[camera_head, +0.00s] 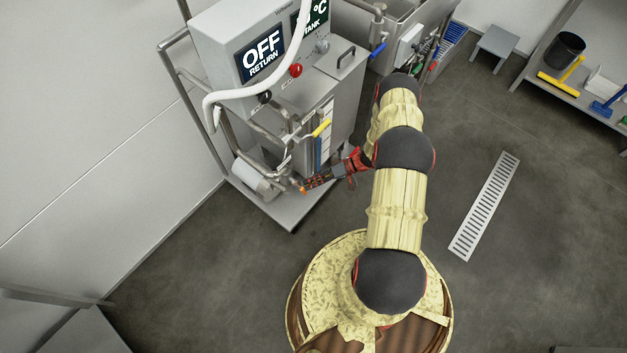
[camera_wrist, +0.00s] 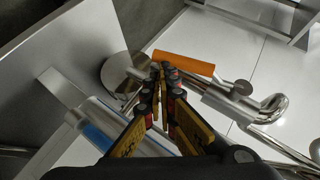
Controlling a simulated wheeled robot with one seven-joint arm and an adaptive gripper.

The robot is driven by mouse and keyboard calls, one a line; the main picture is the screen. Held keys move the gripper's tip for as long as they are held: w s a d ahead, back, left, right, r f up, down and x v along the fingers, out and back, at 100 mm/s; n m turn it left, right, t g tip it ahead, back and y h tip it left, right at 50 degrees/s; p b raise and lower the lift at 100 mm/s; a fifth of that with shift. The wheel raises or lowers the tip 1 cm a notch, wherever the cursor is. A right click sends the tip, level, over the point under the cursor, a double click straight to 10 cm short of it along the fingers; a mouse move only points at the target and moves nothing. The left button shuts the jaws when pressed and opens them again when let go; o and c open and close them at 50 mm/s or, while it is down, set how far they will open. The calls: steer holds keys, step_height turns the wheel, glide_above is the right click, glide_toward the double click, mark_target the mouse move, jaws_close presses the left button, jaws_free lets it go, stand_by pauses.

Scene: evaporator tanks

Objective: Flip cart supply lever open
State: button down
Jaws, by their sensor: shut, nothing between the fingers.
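The cart (camera_head: 340,92) is a grey metal unit with pipes on its front, standing against the left wall in the head view. An orange lever handle (camera_wrist: 183,63) sits on a shiny metal valve and pipe (camera_wrist: 235,100) in the wrist view. In the head view, a small orange part (camera_head: 303,190) shows at my fingertips, low on the cart. My gripper (camera_head: 308,186) reaches in from the right and is shut and empty. In the wrist view its fingertips (camera_wrist: 161,70) are at the handle's left end; I cannot tell whether they touch. No supply label is readable.
A yellow lever (camera_head: 321,128) is above my gripper on the cart. A white hose (camera_head: 250,95) loops across the front below the "OFF RETURN" display (camera_head: 262,54). A blue handle (camera_head: 377,50) is farther back. The floor right of my arm is clear around a drain grate (camera_head: 485,205).

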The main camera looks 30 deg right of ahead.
steer(key=shift+s+a+f, duration=0.2)
steer(key=shift+a+f, duration=0.1)
steer(key=shift+a, duration=0.2)
steer(key=shift+s+a+f, duration=0.15)
steer(key=shift+a+f, duration=0.15)
steer(key=shift+a, duration=0.2)
